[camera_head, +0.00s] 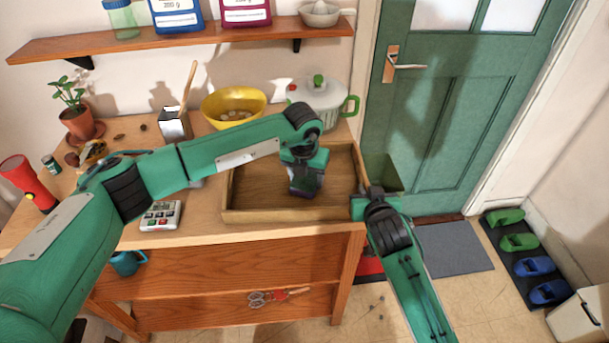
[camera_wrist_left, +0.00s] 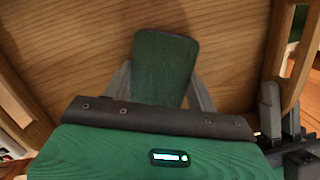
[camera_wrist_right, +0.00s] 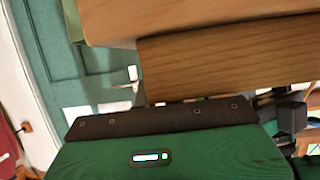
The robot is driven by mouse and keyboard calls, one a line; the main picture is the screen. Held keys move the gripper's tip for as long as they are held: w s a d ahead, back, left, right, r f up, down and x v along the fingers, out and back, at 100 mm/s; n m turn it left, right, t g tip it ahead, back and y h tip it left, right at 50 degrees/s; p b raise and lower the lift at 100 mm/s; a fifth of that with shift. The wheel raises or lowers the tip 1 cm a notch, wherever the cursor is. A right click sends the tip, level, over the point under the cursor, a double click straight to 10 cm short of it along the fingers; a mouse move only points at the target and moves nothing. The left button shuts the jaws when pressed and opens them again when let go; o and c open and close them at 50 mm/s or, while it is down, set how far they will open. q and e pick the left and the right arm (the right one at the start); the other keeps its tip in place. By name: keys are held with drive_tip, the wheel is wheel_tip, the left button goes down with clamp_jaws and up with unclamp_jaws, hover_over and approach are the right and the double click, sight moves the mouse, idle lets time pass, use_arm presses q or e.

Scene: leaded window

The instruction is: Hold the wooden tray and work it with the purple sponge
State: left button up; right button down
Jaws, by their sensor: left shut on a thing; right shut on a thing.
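The wooden tray (camera_head: 275,215) lies on the wooden counter at its right end. My left gripper (camera_head: 304,187) reaches down into the tray. It is shut on the sponge, a pad (camera_wrist_left: 165,62) whose face looks dark green in the left wrist view; little of it shows in the head view. The pad is over the tray floor; I cannot tell if it touches. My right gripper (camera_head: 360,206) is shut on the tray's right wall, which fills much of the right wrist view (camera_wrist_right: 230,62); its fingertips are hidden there.
A white pot (camera_head: 318,97) and a yellow bowl (camera_head: 234,106) stand behind the tray. A calculator-like device (camera_head: 161,215) lies left of it. A plant, a red flashlight (camera_head: 27,182) and a utensil holder (camera_head: 175,124) are further left. A shelf hangs above. A green door is at right.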

use_arm(q)
drive_tip(key=shift+r, duration=2.85)
drive_tip(key=shift+r, duration=1.5)
use_arm(e)
drive_tip(key=c, duration=1.4)
unclamp_jaws()
drive_tip(key=shift+c, duration=0.2)
